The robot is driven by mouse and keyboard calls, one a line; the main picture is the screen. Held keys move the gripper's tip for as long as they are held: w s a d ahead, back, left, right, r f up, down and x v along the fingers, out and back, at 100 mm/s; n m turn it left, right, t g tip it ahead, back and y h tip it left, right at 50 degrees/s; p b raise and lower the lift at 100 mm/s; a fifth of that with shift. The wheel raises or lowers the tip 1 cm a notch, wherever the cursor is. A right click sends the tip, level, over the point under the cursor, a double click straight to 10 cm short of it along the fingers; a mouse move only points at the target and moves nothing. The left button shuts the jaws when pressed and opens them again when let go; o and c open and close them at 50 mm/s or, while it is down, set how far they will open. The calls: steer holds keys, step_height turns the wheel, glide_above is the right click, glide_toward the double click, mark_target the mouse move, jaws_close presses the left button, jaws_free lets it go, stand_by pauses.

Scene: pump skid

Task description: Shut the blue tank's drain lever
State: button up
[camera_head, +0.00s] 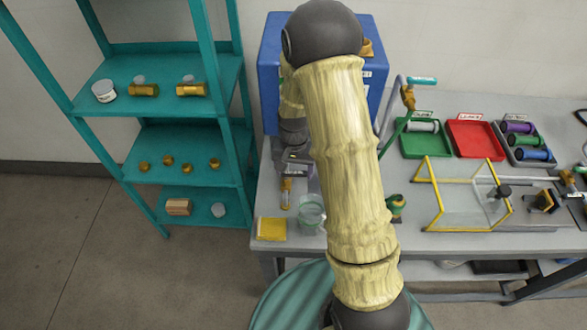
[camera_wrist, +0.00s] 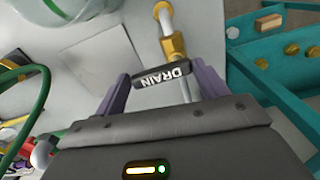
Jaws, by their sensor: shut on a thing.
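The blue tank (camera_head: 268,62) stands on the bench behind my arm, which hides much of it. In the wrist view the black drain lever (camera_wrist: 162,76), lettered DRAIN, lies crosswise over a pale pipe with a brass valve body (camera_wrist: 172,46). My gripper (camera_wrist: 161,83) has its two purple fingers at the two ends of the lever and is shut on it. In the head view my gripper (camera_head: 293,156) is low in front of the tank, partly hidden by my arm. A brass fitting (camera_head: 287,188) shows just below it; the lever cannot be made out there.
A clear beaker (camera_head: 311,212) and a yellow cloth (camera_head: 271,229) sit at the bench's front left. A teal shelf (camera_head: 190,120) with brass parts stands left. A green hose (camera_wrist: 40,100) curves close by in the wrist view. Green and red trays (camera_head: 474,138) and a yellow-edged clear guard (camera_head: 465,200) are right.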

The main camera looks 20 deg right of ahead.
mark_target(294, 172)
steer(key=shift+w+n, duration=0.15)
steer(key=shift+n, duration=0.55)
steer(key=shift+c, duration=0.2)
steer(key=o, duration=1)
steer(key=shift+r, duration=0.1)
step_height(294, 172, up, 17)
steer(key=shift+r+b, duration=0.15)
steer(key=shift+b, duration=0.8)
steer(key=s+f+n+t, duration=0.1)
steer(key=s, duration=0.4)
steer(key=s+f+n, duration=0.1)
steer(key=s+f, duration=0.1)
steer(key=s, duration=0.3)
steer(key=s+f+n+t, duration=0.1)
steer(key=s+f, duration=0.1)
steer(key=s, duration=0.2)
steer(key=shift+s+a+t, duration=0.3)
steer(key=shift+s, duration=0.1)
